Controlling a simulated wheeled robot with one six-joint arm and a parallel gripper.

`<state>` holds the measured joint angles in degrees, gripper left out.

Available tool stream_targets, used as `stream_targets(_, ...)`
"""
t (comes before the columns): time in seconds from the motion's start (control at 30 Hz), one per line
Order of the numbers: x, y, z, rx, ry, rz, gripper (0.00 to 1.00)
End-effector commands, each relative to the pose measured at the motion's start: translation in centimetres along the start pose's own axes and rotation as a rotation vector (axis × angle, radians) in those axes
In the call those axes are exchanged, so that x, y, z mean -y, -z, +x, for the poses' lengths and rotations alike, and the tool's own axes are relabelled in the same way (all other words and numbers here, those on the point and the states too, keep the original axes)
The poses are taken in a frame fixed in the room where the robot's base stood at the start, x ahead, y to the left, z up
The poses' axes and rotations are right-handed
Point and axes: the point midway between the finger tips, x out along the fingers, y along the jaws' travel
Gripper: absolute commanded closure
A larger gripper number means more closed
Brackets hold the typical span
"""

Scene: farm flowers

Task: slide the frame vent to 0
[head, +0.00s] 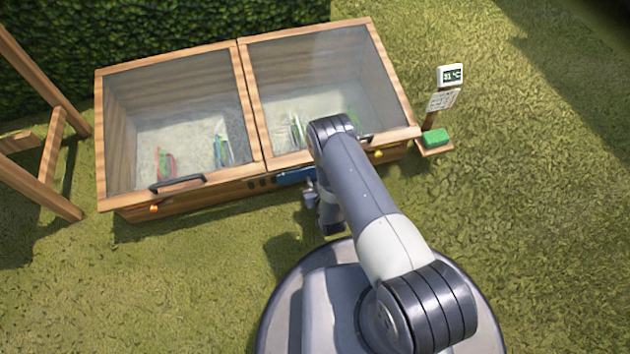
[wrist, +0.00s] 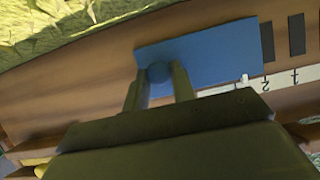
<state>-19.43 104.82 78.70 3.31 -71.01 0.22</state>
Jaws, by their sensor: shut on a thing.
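The frame vent is a blue sliding plate (wrist: 215,55) on the front board of the wooden cold frame; it also shows in the head view (head: 290,177). My gripper (wrist: 158,80) is shut on the round blue knob (wrist: 158,72) of the plate, one finger on each side. A small white pointer (wrist: 244,80) sits at the plate's lower right edge, left of the mark 2 on the white scale (wrist: 282,79). The marks 2 and 1 read toward the right; no 0 shows. In the head view my arm partly hides my gripper (head: 315,192).
Dark vent slots (wrist: 297,35) lie uncovered beside the plate. The cold frame (head: 115,150) has two glazed lids with black handles (head: 177,183). A thermometer display (head: 451,75) stands at its right, above a green block (head: 435,137). The grass in front is open.

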Motion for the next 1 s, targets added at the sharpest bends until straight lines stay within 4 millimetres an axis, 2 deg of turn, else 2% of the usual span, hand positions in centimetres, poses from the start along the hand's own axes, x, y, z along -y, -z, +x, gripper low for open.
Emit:
stream_targets(0.27, 0.6, 0.0, 0.0, -0.001, 0.002, -0.001, 1.00)
stream_targets(0.8, 9.9, 0.1, 0.1, -0.003, 0.005, -0.002, 1.00)
stream_targets(1.0, 11.4, 0.1, 0.0, -0.002, 0.002, -0.001, 1.00)
